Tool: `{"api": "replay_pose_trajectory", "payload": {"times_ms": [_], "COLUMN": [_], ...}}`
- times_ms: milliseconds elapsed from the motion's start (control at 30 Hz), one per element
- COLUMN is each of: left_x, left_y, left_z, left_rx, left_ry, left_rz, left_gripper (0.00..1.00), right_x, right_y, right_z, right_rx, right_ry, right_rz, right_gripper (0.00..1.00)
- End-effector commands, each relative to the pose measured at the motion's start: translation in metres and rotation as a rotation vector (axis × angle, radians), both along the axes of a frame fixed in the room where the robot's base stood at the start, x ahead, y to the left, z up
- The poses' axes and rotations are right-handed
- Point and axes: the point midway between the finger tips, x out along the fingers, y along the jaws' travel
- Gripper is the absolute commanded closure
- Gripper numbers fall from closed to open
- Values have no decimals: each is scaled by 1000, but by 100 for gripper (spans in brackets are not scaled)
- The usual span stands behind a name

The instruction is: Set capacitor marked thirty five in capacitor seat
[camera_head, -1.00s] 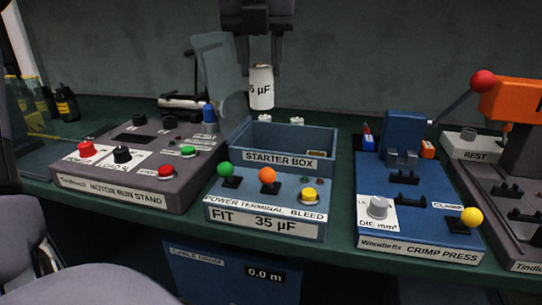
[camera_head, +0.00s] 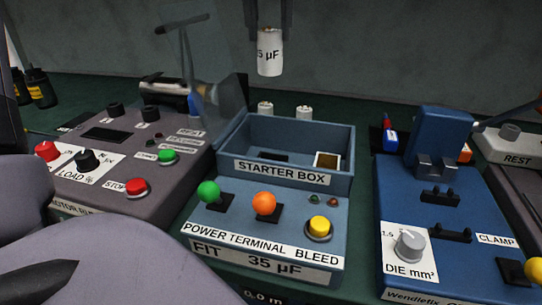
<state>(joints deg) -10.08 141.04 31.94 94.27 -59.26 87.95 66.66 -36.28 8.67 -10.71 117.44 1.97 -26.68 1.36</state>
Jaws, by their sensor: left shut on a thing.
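The capacitor (camera_head: 270,53) is a white cylinder with "5 µF" showing; the rest of its marking is turned out of sight. My left gripper (camera_head: 269,26) is shut on its top and holds it upright in the air, above and behind the blue starter box (camera_head: 300,168). The box is open at the top, and its front reads "FIT 35 µF". Inside, on the right, is a square seat (camera_head: 327,160) with a pale rim, apart from the capacitor. A dark flat slot (camera_head: 274,157) lies left of it. My right gripper is not seen.
Two white capacitors (camera_head: 304,113) stand behind the box. A clear raised lid (camera_head: 215,85) tilts at the box's left. The motor run stand (camera_head: 125,160) is left, the crimp press (camera_head: 440,130) right. Green, orange and yellow controls (camera_head: 265,204) sit on the box's front.

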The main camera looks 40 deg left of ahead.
Motion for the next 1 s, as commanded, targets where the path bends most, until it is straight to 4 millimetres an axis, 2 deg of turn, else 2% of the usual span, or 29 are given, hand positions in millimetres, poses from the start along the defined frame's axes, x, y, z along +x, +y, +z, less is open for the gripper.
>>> {"api": "replay_pose_trajectory", "payload": {"times_ms": [67, 200, 500, 600, 867, 1000], "left_x": [0, -1, -1, -1, 0, -1], "left_y": [0, 0, 0, 0, 0, 0], "left_z": [-8, -41, -121, -140, -161, -180], "left_rx": [0, -3, -2, -2, -1, -2], "left_ry": [2, 6, 5, 3, -1, 2], "left_rz": [-1, -4, -3, -1, 1, 0], "left_gripper": [96, 96, 96, 96, 96, 96], "right_x": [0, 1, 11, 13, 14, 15], "right_y": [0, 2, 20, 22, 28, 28], "right_z": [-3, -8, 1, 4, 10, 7], "right_rx": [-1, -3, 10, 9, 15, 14], "right_ry": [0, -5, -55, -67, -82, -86], "right_rz": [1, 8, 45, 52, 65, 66], "right_gripper": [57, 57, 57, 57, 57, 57]}}
